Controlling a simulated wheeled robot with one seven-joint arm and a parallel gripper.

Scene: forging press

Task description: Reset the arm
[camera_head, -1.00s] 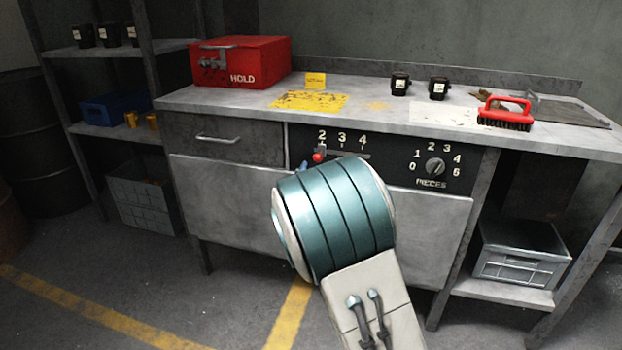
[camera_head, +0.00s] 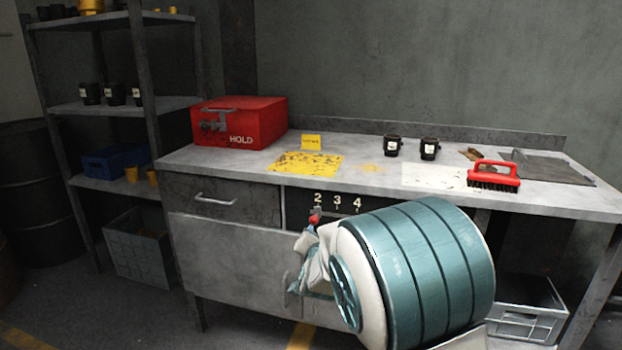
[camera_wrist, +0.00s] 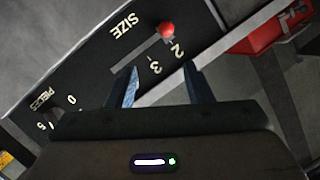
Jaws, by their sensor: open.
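My arm (camera_head: 425,262) reaches across the front of the metal workbench in the head view and hides part of its control panel. My gripper (camera_wrist: 158,82) shows in the wrist view with two blue fingers spread apart and nothing between them. The fingers point at the panel (camera_wrist: 95,75) marked SIZE. A red-knobbed slider (camera_wrist: 167,30) stands near the 2, beyond the fingertips and apart from them. In the head view the red knob (camera_head: 315,216) shows just above my gripper, near the 2. My arm hides the PIECES dial there.
On the bench top (camera_head: 370,190) are a red HOLD box (camera_head: 240,123), a yellow sheet (camera_head: 305,163), two black cups (camera_head: 411,148) and a red-handled brush (camera_head: 493,176). A shelf rack (camera_head: 150,100) stands left. A grey crate (camera_head: 527,308) sits under the bench at right.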

